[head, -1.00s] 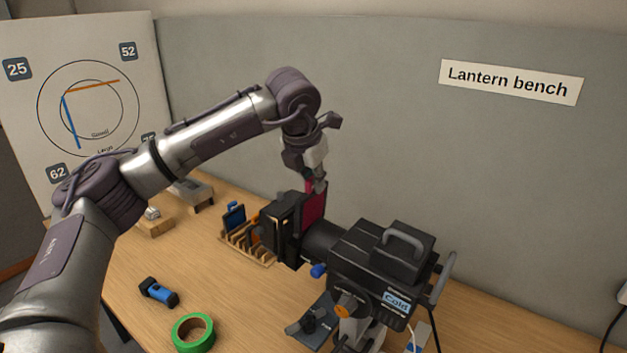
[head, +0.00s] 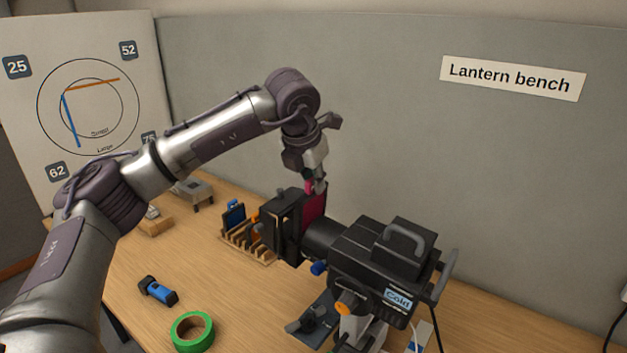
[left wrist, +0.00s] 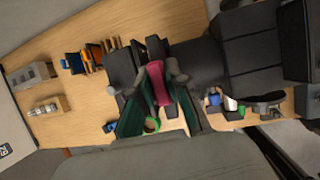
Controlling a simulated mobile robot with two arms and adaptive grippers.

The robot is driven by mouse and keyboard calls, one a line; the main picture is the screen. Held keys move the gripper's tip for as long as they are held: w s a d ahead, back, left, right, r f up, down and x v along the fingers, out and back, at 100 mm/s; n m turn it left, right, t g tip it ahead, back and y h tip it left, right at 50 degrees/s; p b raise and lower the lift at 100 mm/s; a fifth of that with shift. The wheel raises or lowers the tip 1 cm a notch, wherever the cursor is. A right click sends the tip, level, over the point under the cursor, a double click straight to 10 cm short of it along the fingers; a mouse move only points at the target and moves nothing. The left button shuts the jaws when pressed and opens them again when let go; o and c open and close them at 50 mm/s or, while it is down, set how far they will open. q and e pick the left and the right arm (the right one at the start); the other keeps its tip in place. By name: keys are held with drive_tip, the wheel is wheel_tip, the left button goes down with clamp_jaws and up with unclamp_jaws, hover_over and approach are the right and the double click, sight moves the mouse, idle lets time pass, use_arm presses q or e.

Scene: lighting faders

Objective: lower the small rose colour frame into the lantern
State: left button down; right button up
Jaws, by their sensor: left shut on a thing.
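The small rose colour frame (head: 314,208) is upright at the front of the black lantern (head: 385,262), beside its square front housing (head: 281,225). My left gripper (head: 316,186) is above it and shut on its top edge. In the left wrist view the rose frame (left wrist: 158,84) sits between the two fingers (left wrist: 160,76), over the dark front part of the lantern (left wrist: 133,70). The lower part of the frame is hidden behind the housing, so I cannot tell how deep it sits. My right gripper does not show.
A wooden rack (head: 246,243) with blue and orange frames stands left of the lantern. A green tape roll (head: 193,332) and a blue-black torch (head: 158,291) lie on the bench. The bench front left is mostly clear. A grey partition stands behind.

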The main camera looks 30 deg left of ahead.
sight(311, 205)
use_arm(q)
drive_tip(key=shift+f+b, duration=0.4)
drive_tip(key=shift+f, duration=0.3)
drive_tip(key=shift+f, duration=0.15)
drive_tip(key=shift+a+f+b, duration=0.15)
drive_tip(key=shift+f+b, duration=0.75)
drive_tip(key=shift+f, duration=0.05)
drive_tip(key=shift+a+f+b, duration=0.1)
drive_tip(key=shift+f+b, duration=1.15)
drive_tip(key=c, duration=1.1)
unclamp_jaws()
